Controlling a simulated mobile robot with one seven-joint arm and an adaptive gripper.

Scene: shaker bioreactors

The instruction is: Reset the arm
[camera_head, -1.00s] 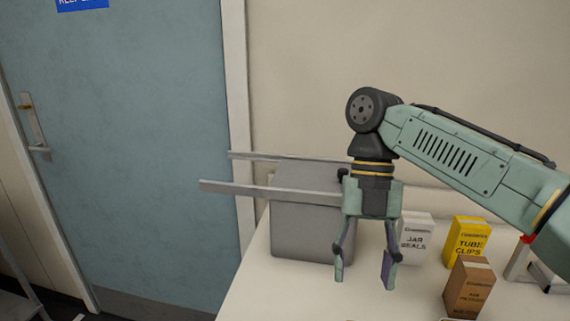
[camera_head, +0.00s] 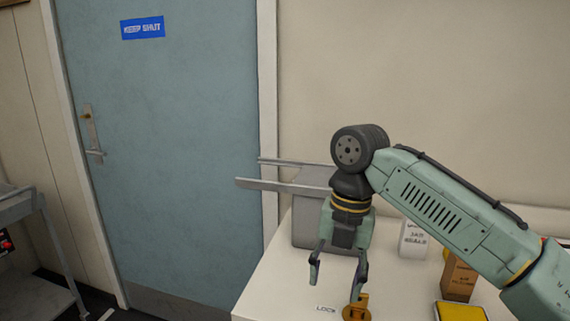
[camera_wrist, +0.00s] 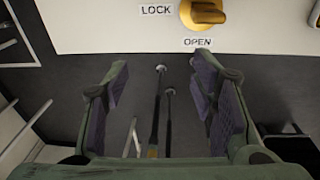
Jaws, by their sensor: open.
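My arm reaches in from the right in the head view. My gripper (camera_head: 337,281) hangs down, slightly tilted, over the front of the white bench (camera_head: 275,300). Its two fingers are apart with nothing between them. An orange-yellow knob (camera_head: 356,308) is just below the right finger in the head view; I cannot tell whether they touch. In the wrist view my gripper (camera_wrist: 161,85) is open and empty, and the knob (camera_wrist: 204,13) lies beyond the fingertips, between the labels LOCK and OPEN.
A grey box (camera_head: 308,232) with two metal rails stands behind my gripper. A white jar seals box (camera_head: 413,240), a brown box (camera_head: 458,279) and a yellow box (camera_head: 461,312) are to the right. A blue-grey door (camera_head: 165,150) and a metal cart (camera_head: 20,205) are at left.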

